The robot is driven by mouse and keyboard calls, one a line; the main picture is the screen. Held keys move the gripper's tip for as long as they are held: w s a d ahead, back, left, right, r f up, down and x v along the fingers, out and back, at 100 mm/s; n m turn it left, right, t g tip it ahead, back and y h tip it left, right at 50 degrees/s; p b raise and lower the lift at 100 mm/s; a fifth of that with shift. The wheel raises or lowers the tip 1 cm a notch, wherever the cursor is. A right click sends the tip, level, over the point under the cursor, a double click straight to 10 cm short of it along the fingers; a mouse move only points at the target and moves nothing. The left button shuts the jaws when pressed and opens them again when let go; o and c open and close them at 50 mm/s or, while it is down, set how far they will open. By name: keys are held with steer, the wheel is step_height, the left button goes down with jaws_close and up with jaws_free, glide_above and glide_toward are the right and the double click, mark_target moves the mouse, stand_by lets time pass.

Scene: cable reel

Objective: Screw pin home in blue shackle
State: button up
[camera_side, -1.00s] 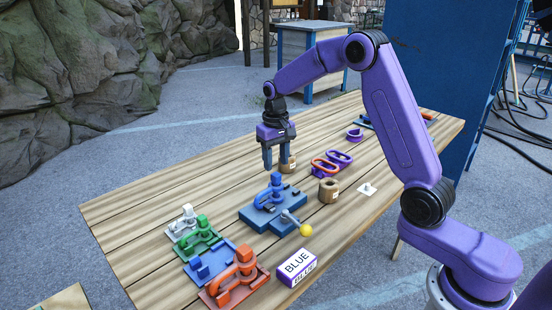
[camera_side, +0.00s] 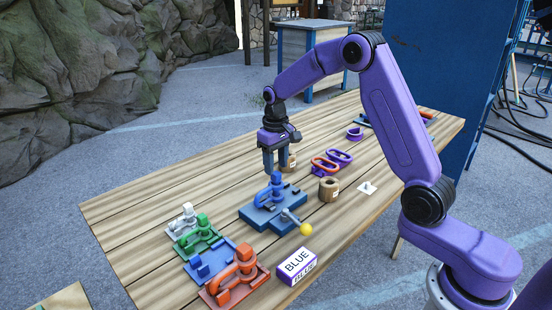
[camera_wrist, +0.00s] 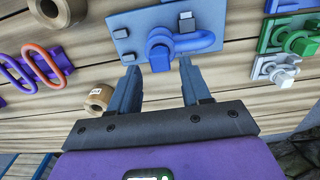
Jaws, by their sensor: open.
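The blue shackle (camera_side: 266,195) is on a blue fixture plate (camera_side: 258,219) in the middle of the table. Its pin (camera_side: 276,179) stands upright at one end of the bow. In the wrist view the pin head (camera_wrist: 160,60) lies between the two fingertips, with the blue shackle bow (camera_wrist: 200,42) to its right. My gripper (camera_side: 275,170) points down, open and empty, with its fingertips near the pin head. I cannot tell whether either finger touches it, or how deep the pin is screwed.
A BLUE-labelled box (camera_side: 297,266) stands nearer. Green (camera_side: 200,234), white and orange (camera_side: 237,279) shackles on plates are at the left. A brown spool (camera_side: 328,190) and purple and orange links (camera_side: 325,165) are at the right.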

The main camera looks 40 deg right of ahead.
mark_target(276, 173)
steer(key=shift+f, duration=1.55)
jaws_close()
